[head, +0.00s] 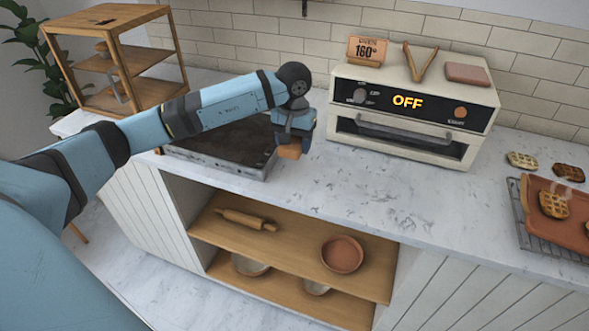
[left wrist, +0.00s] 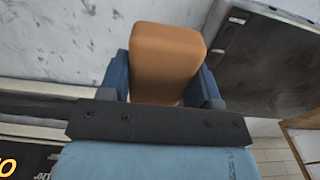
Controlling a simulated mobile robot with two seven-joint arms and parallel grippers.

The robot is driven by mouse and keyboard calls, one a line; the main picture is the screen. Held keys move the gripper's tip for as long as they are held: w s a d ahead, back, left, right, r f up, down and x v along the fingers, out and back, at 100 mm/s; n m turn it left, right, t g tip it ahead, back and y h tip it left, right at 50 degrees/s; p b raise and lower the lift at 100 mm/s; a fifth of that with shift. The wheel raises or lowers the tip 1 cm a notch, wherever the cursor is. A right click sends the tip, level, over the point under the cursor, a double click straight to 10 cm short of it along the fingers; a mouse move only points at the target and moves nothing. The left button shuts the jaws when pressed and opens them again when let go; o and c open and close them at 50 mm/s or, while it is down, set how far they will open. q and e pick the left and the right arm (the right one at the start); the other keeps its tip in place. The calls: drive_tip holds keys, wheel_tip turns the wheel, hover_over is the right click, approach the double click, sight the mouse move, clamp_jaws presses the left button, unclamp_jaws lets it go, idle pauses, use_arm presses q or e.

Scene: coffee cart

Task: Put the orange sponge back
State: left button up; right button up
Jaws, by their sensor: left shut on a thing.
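The orange sponge (head: 289,151) is held in my left gripper (head: 292,140), over the marble counter just right of the dark griddle. In the left wrist view the sponge (left wrist: 165,62) fills the space between the two blue fingers, and the gripper (left wrist: 163,85) is shut on it. The sponge's lower edge is close to the counter; I cannot tell whether it touches. My right gripper is not in view.
The dark griddle (head: 222,150) lies under and left of my left forearm. A toaster oven (head: 405,150) reading OFF stands to the right. An orange tray (head: 538,190) with waffles is at far right. The counter's middle front (head: 400,200) is clear.

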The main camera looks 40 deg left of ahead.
use_arm(q)
hover_over(294, 177)
wheel_tip(294, 177, down, 6)
drive_tip(key=shift+r, duration=0.2)
drive_tip(key=shift+f, duration=2)
drive_tip(key=o, duration=0.5)
drive_tip(key=shift+c, duration=0.2)
drive_tip(key=o, duration=0.4)
drive_tip(key=shift+o, duration=0.2)
